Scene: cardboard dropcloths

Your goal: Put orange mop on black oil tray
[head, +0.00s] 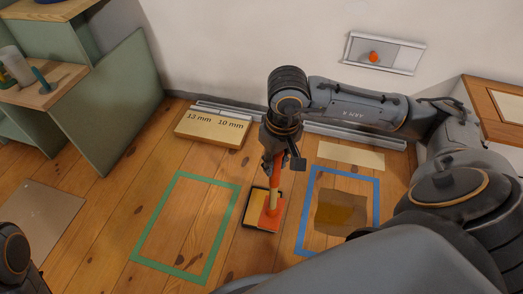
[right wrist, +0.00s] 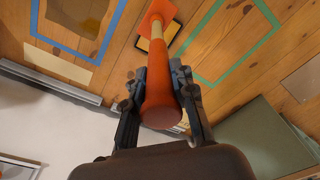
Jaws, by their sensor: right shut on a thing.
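The orange mop (head: 272,207) has an orange grip, a pale shaft section and a flat orange head. My right gripper (head: 272,160) is shut on its handle; in the right wrist view the orange grip (right wrist: 160,95) runs between both fingers. The mop hangs nearly upright with its head low. The black oil tray (head: 246,208) is a small black-rimmed square with a yellowish inside, on the wooden floor. The mop head covers its right part in the head view. I cannot tell whether the head touches it. My left gripper is out of view.
A green tape rectangle (head: 153,219) lies left of the tray. A blue tape rectangle (head: 376,205) with a brown sheet (head: 340,212) lies right. A cardboard box (head: 212,131) is by the wall. Green shelving (head: 125,105) stands left; a grey-brown sheet (head: 40,220) lies below it.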

